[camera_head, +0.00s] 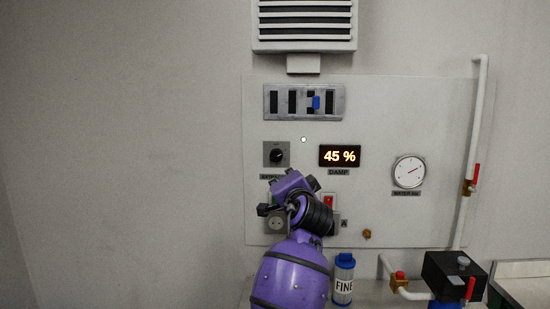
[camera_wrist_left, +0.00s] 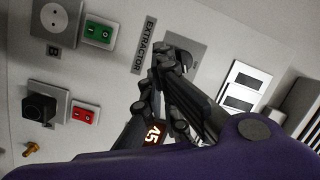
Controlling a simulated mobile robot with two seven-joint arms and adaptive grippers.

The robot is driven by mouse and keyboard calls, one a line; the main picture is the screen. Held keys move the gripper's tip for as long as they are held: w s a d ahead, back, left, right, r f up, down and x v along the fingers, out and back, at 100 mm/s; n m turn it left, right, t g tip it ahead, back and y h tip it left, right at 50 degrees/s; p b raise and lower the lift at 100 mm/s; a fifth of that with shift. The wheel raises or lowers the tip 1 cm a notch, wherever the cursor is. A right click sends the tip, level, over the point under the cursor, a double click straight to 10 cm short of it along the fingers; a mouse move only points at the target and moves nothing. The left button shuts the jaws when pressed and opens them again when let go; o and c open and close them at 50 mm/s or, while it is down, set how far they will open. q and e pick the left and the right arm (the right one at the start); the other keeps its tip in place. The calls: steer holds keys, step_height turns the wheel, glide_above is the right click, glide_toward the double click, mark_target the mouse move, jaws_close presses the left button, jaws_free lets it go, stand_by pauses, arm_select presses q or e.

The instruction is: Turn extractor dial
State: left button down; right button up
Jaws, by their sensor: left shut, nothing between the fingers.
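The extractor dial (camera_head: 277,154) is a black round knob with a pale pointer mark on a grey square plate at the panel's left. Its label below is partly covered by my left arm. My left gripper (camera_head: 291,185) is just below the dial in the head view, its fingertips hard to make out there. In the left wrist view the gripper (camera_wrist_left: 162,75) is shut and empty, its dark fingers reaching over the dial's grey plate (camera_wrist_left: 187,47) beside the EXTRACTOR label (camera_wrist_left: 144,45). The fingers largely cover the knob there; I cannot tell whether they touch it. My right gripper is not in view.
A 45 % damp display (camera_head: 340,156) and a round gauge (camera_head: 409,172) are right of the dial. A slotted switch unit (camera_head: 304,102) sits above. A red switch (camera_head: 329,200), a FINE canister (camera_head: 343,280) and white pipes (camera_head: 470,150) are near. The left wall is bare.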

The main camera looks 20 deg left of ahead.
arm_select(q)
steer(key=s+a+r+n+t, duration=0.25)
steer(key=a+n, duration=0.25)
steer(key=n, duration=0.5)
step_height(320, 180, up, 8)
steer(key=n+t, duration=0.1)
steer(key=n, duration=0.6)
glide_above(276, 156)
steer(key=s+a, duration=0.4)
steer(key=f, duration=0.1)
steer(key=d+f, duration=0.2)
steer(key=shift+w+f, duration=0.2)
steer(key=shift+f, duration=0.15)
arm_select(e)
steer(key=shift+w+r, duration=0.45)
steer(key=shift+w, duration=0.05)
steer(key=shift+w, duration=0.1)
arm_select(q)
steer(key=shift+a+f+n+y, duration=0.15)
steer(key=shift+n+y, duration=0.25)
steer(key=shift+n, duration=0.2)
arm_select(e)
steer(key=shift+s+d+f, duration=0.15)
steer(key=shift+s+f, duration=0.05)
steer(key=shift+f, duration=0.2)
